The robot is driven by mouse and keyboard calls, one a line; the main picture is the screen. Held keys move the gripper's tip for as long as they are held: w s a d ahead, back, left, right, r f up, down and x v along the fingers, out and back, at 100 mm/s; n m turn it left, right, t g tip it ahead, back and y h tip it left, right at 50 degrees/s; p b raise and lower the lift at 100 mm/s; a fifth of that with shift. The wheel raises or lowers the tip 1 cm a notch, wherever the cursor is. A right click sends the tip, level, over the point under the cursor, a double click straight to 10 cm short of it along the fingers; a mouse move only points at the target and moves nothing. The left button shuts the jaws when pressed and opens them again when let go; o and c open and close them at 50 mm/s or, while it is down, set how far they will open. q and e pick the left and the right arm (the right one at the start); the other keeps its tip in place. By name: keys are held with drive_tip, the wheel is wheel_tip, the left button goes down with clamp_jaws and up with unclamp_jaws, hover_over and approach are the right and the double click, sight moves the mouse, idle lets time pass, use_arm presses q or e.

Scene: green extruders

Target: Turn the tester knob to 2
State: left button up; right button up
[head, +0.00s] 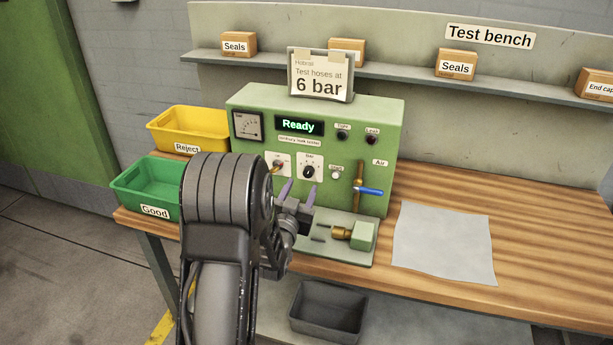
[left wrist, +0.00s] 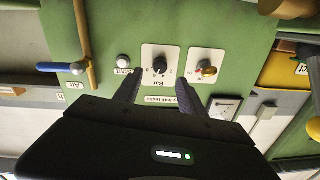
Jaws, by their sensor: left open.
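The tester (head: 240,165) is a green box with a lit "Ready" display. Its black Bar knob (head: 308,171) sits on a white dial plate on the front. In the left wrist view, which looks upside down, the knob (left wrist: 159,67) is near the middle. Numbers ring it, but I cannot tell surely which one it points at. My left gripper (head: 297,192) is open and empty, just in front of and below the dial plate. In the left wrist view its fingers (left wrist: 158,81) stand apart, one toward each side of the knob, not closed on it. My right gripper is out of view.
A red-and-yellow switch (head: 277,167) and a white Start button (head: 335,175) flank the dial. A blue-handled air valve (head: 369,191) is to the right. Green Good (head: 125,182) and yellow Reject (head: 160,132) bins stand left. The bench (head: 540,240) is mostly clear at right.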

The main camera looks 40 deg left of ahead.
sight(308, 174)
use_arm(q)
drive_tip(key=p+x, duration=0.1)
drive_tip(key=x, duration=0.5)
drive_tip(key=shift+w, duration=0.15)
clamp_jaws()
idle(0.4)
